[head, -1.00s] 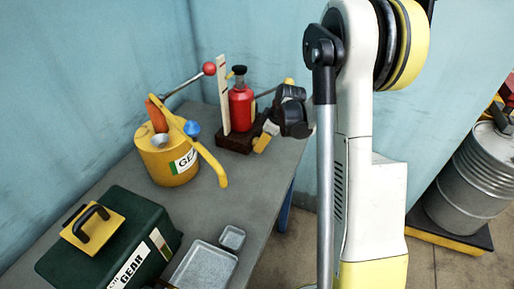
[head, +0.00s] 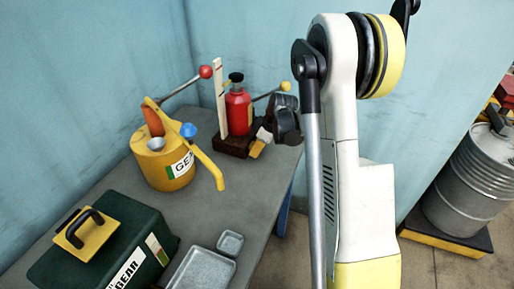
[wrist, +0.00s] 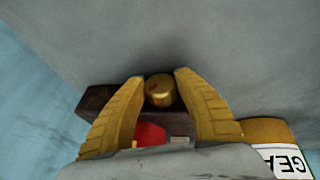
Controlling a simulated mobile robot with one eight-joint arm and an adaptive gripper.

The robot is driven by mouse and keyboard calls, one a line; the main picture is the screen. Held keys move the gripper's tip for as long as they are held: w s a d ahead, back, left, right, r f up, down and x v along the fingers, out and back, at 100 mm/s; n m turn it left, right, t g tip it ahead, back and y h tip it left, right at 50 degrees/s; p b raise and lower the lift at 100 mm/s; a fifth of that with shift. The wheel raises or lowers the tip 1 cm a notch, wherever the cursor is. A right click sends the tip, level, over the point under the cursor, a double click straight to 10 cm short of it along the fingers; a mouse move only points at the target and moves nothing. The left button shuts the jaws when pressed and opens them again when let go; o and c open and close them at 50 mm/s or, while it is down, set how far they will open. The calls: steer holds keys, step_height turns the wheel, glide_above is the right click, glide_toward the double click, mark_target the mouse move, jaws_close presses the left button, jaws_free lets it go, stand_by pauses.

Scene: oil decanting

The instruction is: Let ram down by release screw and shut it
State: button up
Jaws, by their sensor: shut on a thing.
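The red jack (head: 238,112) stands upright on a dark brown base (head: 232,146) at the table's back right. Its black-capped ram (head: 236,77) sits low, just above the red body, beside a pale upright scale (head: 220,95). My gripper (head: 257,147) reaches in from the right at the base. In the wrist view, its yellow fingers (wrist: 160,85) are shut on a round brass-coloured knob, the release screw (wrist: 160,93). The red body and dark base show behind the fingers. The screw's seat is hidden in the head view.
A yellow oil can (head: 165,160) with a curved spout stands left of the jack. A green case (head: 105,245) and grey trays (head: 205,268) are nearer. A yellow-knobbed lever (head: 285,86) sticks out above my gripper. A drum (head: 468,180) stands right.

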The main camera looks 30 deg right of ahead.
steer(key=shift+d+g+y, duration=0.1)
steer(key=shift+g+y, duration=0.5)
steer(key=shift+y, duration=0.1)
steer(key=shift+m+g+y, duration=0.5)
steer(key=shift+g+y, duration=0.1)
steer(key=shift+y, duration=0.4)
steer(key=o, duration=1.2)
steer(key=shift+f, duration=0.1)
steer(key=v, duration=1.2)
